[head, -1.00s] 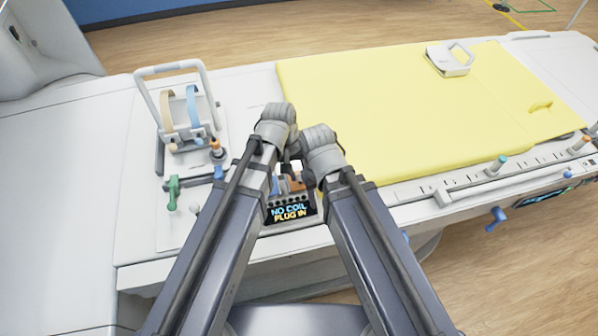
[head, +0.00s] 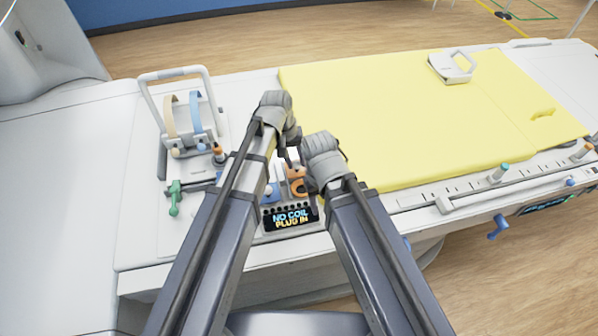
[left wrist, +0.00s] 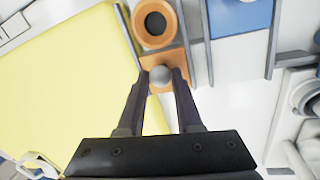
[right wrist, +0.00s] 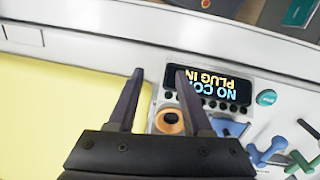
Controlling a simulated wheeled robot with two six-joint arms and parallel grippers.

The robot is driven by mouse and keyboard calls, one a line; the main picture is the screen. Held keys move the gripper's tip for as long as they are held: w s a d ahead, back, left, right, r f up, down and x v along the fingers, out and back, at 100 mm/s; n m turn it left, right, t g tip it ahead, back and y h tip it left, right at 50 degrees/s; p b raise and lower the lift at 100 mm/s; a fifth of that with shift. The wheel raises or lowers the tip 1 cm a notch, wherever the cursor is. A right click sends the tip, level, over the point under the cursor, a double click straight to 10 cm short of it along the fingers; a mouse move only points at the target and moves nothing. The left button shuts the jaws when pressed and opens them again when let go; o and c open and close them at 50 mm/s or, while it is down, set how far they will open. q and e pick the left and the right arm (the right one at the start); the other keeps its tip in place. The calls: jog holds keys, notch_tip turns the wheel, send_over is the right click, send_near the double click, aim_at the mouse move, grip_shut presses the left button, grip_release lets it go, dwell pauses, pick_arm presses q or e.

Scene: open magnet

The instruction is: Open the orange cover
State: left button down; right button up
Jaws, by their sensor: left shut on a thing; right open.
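The orange cover (head: 297,185) sits on the panel above the "NO COIL PLUG IN" display (head: 289,216). In the left wrist view the orange cover (left wrist: 177,57) has a small grey ball knob (left wrist: 160,75), beside an orange ring with a dark hole (left wrist: 154,21). My left gripper (left wrist: 163,76) is shut on the knob, with one finger on each side. In the head view its hand partly hides the panel. My right gripper (right wrist: 160,73) is open and empty, to the right of the panel.
A blue cover (left wrist: 240,17) lies beside the orange one. A yellow mattress (head: 400,110) fills the right of the table. A coil frame with straps (head: 182,120) and a green handle (head: 175,197) stand to the left.

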aim_at(291, 172)
pick_arm(q)
jog(key=c, duration=0.6)
grip_release()
jog(key=shift+r, duration=0.1)
jog(key=r+p, duration=0.2)
jog(key=a+r+p, duration=0.1)
jog(key=r+p, duration=0.4)
jog(key=shift+s+a+r+p, duration=0.1)
jog(key=shift+a+r+p, duration=0.15)
jog(key=shift+p, duration=0.1)
jog(key=shift+s+f, duration=0.1)
